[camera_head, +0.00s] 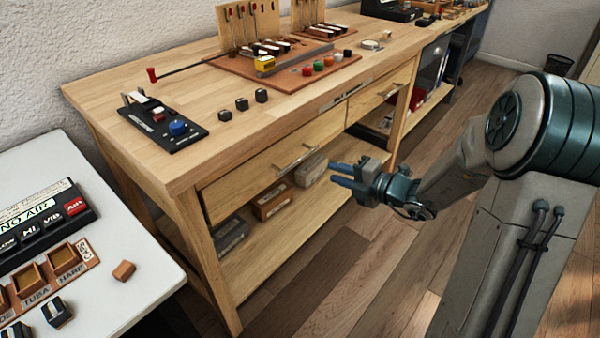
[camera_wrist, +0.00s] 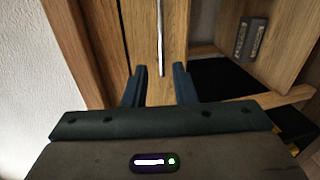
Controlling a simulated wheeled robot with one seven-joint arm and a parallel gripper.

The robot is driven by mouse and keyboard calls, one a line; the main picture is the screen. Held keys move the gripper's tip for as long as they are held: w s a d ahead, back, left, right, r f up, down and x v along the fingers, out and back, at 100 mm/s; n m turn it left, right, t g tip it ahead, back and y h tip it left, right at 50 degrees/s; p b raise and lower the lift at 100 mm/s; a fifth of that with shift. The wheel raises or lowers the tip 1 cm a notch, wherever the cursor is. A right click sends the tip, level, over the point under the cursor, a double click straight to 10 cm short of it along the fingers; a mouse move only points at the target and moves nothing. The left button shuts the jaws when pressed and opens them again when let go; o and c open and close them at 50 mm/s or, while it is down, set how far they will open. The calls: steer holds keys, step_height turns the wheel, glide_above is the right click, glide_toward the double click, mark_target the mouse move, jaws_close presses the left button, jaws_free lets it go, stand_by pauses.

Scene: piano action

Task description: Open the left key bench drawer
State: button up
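The left key bench drawer (camera_head: 250,178) is a wooden front under the bench top, flush with the frame and shut. Its slim metal bar handle (camera_head: 295,158) lies along the front. The handle also shows in the wrist view (camera_wrist: 160,35), running upright in the picture, with its lower end in line with the gap between my fingers. My gripper (camera_head: 333,173) is open and empty, with its blue fingers pointing left towards the drawer front. In the head view it is to the right of the handle and apart from it. No finger visibly touches the handle.
The bench top (camera_head: 190,85) carries a black switch box (camera_head: 165,125) and a board of key parts. A second drawer (camera_head: 385,92) is to the right. Boxes (camera_head: 272,200) sit on the lower shelf. A white table (camera_head: 130,275) stands at left. The floor (camera_head: 370,260) before the bench is clear.

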mark_target(300, 159)
steer(key=shift+m, duration=0.4)
steer(key=b+x, duration=0.2)
steer(key=x, duration=0.5)
steer(key=b+x, duration=0.2)
steer(key=x, duration=0.4)
steer(key=shift+w+a+f, duration=0.1)
steer(key=shift+w+f, duration=0.1)
steer(key=shift+w, duration=0.3)
jaws_close()
